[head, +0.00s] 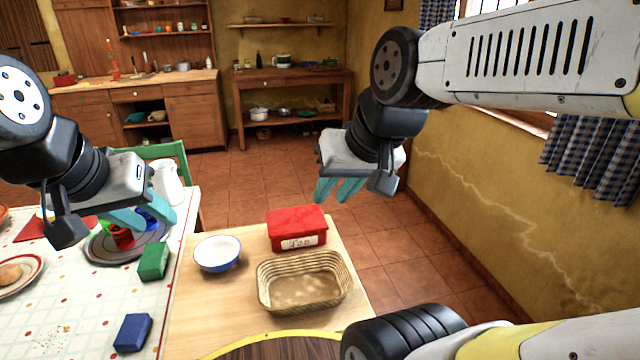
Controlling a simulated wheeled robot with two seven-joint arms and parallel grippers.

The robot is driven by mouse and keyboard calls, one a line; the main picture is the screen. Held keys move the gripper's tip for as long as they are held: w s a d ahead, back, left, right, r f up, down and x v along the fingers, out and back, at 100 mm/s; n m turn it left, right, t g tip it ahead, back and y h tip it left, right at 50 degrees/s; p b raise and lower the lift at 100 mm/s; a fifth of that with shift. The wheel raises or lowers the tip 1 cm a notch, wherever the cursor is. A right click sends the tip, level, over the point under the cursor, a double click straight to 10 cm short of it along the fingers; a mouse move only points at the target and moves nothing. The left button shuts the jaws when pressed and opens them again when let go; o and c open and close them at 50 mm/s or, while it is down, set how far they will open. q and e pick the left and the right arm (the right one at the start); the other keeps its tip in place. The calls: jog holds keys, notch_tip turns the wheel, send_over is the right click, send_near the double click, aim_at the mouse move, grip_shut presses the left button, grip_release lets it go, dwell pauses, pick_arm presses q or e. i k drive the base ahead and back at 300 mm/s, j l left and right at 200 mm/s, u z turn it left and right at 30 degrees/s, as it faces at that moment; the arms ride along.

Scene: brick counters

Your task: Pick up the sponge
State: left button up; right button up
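Two block-shaped items that could be sponges lie on the white dotted tablecloth at the left: a green block (154,261) and a blue block (132,333) nearer to me. I cannot tell for sure which is the sponge. My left gripper (142,216) is above the table, over the tray area and up from the green block, touching neither block. Its teal fingers overlap in view, so its opening is unclear. My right gripper (338,189) hangs high beyond the wooden table, its teal fingers apart and nothing between them.
A grey round tray (104,249) with colourful cups is partly hidden by my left gripper. A white jug (168,184) stands behind it. The wooden table holds a white bowl (218,254), a red tea tin (297,226) and a wicker basket (262,286). A plate (32,264) is far left.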

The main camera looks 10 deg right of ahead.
aim_at(131, 335)
jog(key=u, duration=1.15)
jog(key=j+z, duration=0.35)
jog(key=k+j+z, duration=0.1)
jog(key=j+z, duration=0.15)
jog(key=z, duration=0.15)
jog(key=k+j+z, duration=0.15)
jog(key=j+z, duration=0.2)
